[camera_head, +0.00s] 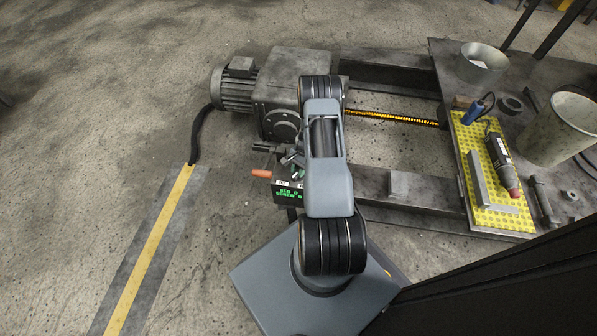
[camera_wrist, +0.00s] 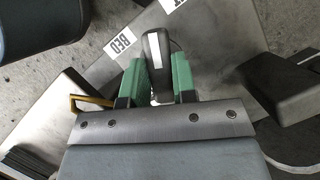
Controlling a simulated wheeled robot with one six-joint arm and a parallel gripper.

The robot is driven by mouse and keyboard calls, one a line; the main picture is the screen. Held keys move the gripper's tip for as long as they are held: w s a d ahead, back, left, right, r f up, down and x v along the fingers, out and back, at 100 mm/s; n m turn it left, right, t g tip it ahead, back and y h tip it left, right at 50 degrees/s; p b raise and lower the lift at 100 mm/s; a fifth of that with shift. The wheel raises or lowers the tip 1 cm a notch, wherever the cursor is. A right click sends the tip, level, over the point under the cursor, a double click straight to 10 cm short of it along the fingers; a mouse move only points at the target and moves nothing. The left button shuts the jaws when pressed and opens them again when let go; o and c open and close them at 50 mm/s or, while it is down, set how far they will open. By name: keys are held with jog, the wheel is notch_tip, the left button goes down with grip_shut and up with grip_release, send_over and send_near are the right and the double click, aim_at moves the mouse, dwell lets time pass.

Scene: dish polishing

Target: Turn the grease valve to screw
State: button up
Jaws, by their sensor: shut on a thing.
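The grease valve handle (camera_wrist: 157,55) is a dark rounded lever with a pale stripe, seen in the wrist view. My gripper (camera_wrist: 157,75) has green-padded fingers on both sides of it and is shut on it. A white label reading BED (camera_wrist: 122,41) lies left of the handle. A second label (camera_wrist: 172,3) at the top edge is cut off. The handle points up in the picture, between the two labels. In the head view my arm hides the valve, and a small display (camera_head: 290,193) with green letters shows beside my arm, its lines seeming to name BED and SCREW.
An orange-ended lever (camera_head: 261,173) sticks out left of my arm. A motor (camera_head: 236,86) and gearbox (camera_head: 285,75) stand behind. A yellow perforated mat (camera_head: 463,143) with tools and metal cups (camera_head: 482,62) lies at right. The floor at left is clear.

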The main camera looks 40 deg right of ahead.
jog(key=shift+n, duration=0.5)
jog(key=o, duration=0.9)
jog(key=shift+r, duration=0.15)
jog(key=p+v, duration=0.2)
jog(key=v, duration=0.4)
jog(key=p+v, duration=0.2)
jog(key=v, duration=0.5)
jog(key=shift+w+r, duration=0.25)
